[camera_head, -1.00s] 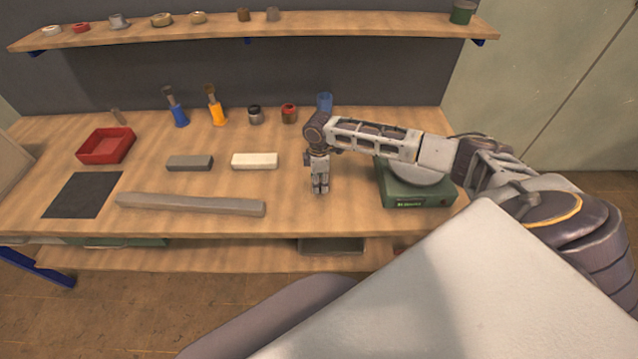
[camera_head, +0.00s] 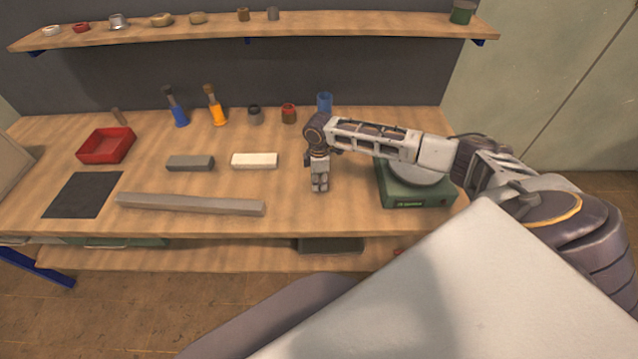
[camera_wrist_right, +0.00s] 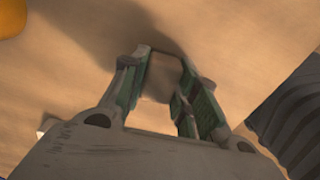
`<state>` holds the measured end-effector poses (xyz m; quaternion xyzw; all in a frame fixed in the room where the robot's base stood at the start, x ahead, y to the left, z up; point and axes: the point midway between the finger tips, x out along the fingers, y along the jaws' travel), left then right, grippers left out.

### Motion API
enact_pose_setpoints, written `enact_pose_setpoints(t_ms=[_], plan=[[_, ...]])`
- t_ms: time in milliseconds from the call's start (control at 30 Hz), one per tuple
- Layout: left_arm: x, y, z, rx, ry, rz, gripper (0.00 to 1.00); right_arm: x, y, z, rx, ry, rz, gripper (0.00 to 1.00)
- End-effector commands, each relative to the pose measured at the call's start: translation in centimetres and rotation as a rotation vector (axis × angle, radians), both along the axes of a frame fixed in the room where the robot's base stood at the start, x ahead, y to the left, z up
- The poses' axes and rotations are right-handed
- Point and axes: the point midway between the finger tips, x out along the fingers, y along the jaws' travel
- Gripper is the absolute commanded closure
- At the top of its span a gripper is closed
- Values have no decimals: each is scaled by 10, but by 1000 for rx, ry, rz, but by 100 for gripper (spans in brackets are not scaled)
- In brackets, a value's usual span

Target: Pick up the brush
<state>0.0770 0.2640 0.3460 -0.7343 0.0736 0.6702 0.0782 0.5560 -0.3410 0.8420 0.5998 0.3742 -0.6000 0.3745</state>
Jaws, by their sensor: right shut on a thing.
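My right gripper (camera_head: 320,190) points down over the bench, right of the white block and well apart from both tools. In the right wrist view its fingers (camera_wrist_right: 165,90) are shut on a small brownish thing (camera_wrist_right: 161,76). It is blurred and mostly hidden, so I cannot tell whether it is a brush. My left gripper is not in view.
A green scale (camera_head: 415,197) stands close right of the gripper. A white block (camera_head: 254,161), grey block (camera_head: 190,163), long grey bar (camera_head: 190,204), red tray (camera_head: 105,160) and dark mat (camera_head: 83,195) lie to the left. A blue cup (camera_head: 324,102) stands behind. A shelf (camera_head: 300,30) runs above.

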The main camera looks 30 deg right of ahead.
Motion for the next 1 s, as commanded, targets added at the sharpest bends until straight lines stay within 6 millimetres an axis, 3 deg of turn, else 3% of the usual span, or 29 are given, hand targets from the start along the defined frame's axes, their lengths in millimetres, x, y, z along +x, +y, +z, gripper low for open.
enact_pose_setpoints(t_ms=[367, 1000], plan=[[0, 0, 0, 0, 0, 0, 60, 0, 0, 11, 0, 0, 0, 94], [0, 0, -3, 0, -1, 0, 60, 0, 0, 92, 1, 0, 0, 94]])
